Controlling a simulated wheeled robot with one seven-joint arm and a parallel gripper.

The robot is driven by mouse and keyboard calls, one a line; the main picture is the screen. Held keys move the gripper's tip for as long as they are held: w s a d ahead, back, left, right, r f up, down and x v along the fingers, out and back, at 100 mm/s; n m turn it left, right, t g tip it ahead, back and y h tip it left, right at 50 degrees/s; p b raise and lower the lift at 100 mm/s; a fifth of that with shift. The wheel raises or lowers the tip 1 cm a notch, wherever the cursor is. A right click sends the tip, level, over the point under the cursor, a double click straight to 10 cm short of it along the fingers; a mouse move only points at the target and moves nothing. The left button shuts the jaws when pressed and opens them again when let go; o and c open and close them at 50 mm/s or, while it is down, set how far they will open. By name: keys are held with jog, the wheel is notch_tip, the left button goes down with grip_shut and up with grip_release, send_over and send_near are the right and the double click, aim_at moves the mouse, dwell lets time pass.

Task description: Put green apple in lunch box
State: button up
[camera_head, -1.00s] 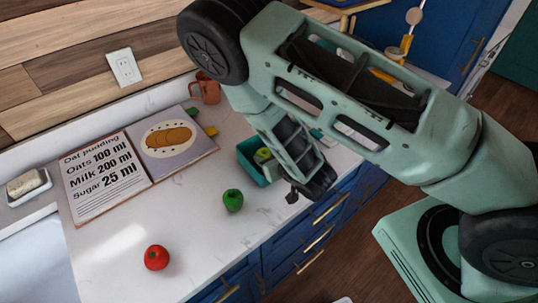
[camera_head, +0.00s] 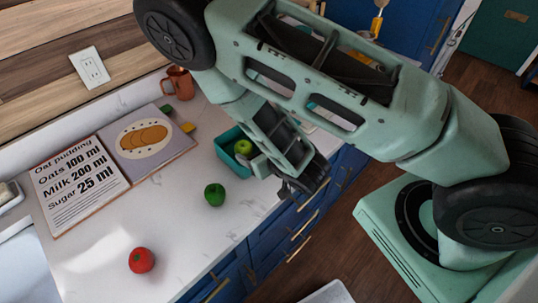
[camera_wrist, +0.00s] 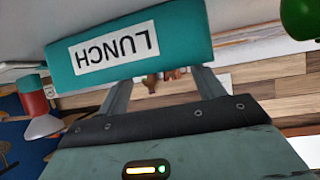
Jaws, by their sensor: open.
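The lunch box (camera_head: 226,158) is an open teal box on the counter, partly hidden by my arm. The light green apple (camera_head: 243,147) shows inside its opening. In the wrist view the lunch box (camera_wrist: 190,35) fills the upper left, its white LUNCH label upside down. My gripper (camera_wrist: 160,82) has its two fingers spread, pointing toward the box, with nothing between them. In the head view my gripper (camera_head: 303,186) is at the counter's front edge, right of the box. Whether it touches the box is unclear.
A dark green pepper-like item (camera_head: 215,194) and a red tomato-like item (camera_head: 141,260) lie on the counter in front of the box. The front counter is mostly clear.

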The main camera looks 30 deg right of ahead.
jog(key=shift+s+d+r+p, duration=0.2)
jog(key=shift+s+r+p, duration=0.35)
jog(key=shift+s+r, duration=0.3)
jog(key=a+p+v, duration=0.1)
jog(key=p+v, duration=0.4)
jog(key=p, duration=0.2)
jog(key=s+a+r+g, duration=0.3)
jog(key=a+r+g, duration=0.5)
jog(key=a+r, duration=0.35)
jog(key=s+d+r+n+g+h, duration=0.1)
jog(key=s+d+r+n+g, duration=0.1)
jog(key=s+r, duration=0.4)
jog(key=s+d+r+n+g, duration=0.2)
jog(key=s+r, duration=0.4)
jog(key=r, duration=0.3)
jog(key=shift+s+d+r+n+h, duration=0.2)
jog(key=shift+s+d+n+h, duration=0.2)
jog(key=shift+n, duration=0.4)
